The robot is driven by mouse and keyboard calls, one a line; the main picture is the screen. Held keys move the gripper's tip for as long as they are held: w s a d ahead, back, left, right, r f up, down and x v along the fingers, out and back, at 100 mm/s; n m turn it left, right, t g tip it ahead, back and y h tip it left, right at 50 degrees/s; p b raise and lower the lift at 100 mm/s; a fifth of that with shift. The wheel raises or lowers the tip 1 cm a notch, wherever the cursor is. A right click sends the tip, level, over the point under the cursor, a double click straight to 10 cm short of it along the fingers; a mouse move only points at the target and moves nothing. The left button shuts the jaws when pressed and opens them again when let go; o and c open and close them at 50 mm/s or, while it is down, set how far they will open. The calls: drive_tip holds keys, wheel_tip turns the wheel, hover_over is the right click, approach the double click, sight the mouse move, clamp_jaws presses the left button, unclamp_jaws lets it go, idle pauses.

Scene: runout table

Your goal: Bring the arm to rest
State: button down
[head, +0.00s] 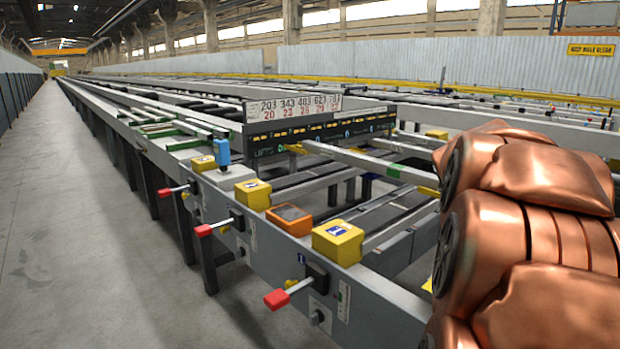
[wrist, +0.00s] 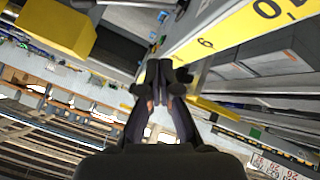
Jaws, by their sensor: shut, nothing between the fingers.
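My gripper (wrist: 165,88) shows in the wrist view with its dark fingers together and nothing between them. Behind the fingertips is a yellow and white surface with black numerals (wrist: 225,28); I cannot tell whether they touch it. My copper-coloured arm (head: 530,230) is folded at the right of the head view and hides part of the runout table (head: 190,160). The gripper itself does not show in the head view.
Along the table's front edge are yellow boxes (head: 338,242), an orange device (head: 289,219) and levers with red handles (head: 277,299) that stick out. A number board (head: 295,108) stands behind them. The aisle floor (head: 70,230) at left is clear.

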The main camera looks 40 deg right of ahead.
drive_tip(key=w+a+r+n+y+p, duration=0.1)
drive_tip(key=w+a+n+y+p, duration=0.15)
drive_tip(key=a+p, duration=0.45)
drive_tip(key=w+a+r+n+t+y+p, duration=0.1)
drive_tip(key=w+a+r+p, duration=0.15)
drive_tip(key=a, duration=0.75)
drive_tip(key=w+a+r+n+y+p, duration=0.1)
drive_tip(key=w+a+n+y+p, duration=0.2)
drive_tip(key=a, duration=0.6)
drive_tip(key=s+a+r+n+g+y+p, duration=0.1)
drive_tip(key=s+a+p, duration=0.4)
drive_tip(key=a, duration=0.5)
drive_tip(key=s+a+r+n+g+y+p, duration=0.1)
drive_tip(key=s+a+r+n+p, duration=0.2)
drive_tip(key=a+p, duration=0.5)
drive_tip(key=s+a+r, duration=0.1)
drive_tip(key=s+a, duration=0.1)
drive_tip(key=a, duration=0.1)
drive_tip(key=shift+s+r+n+g+p, duration=0.15)
drive_tip(key=shift+s+n+g+p, duration=0.2)
drive_tip(key=shift+s+g+p, duration=0.05)
drive_tip(key=shift+a+y, duration=0.15)
drive_tip(key=shift+y, duration=0.1)
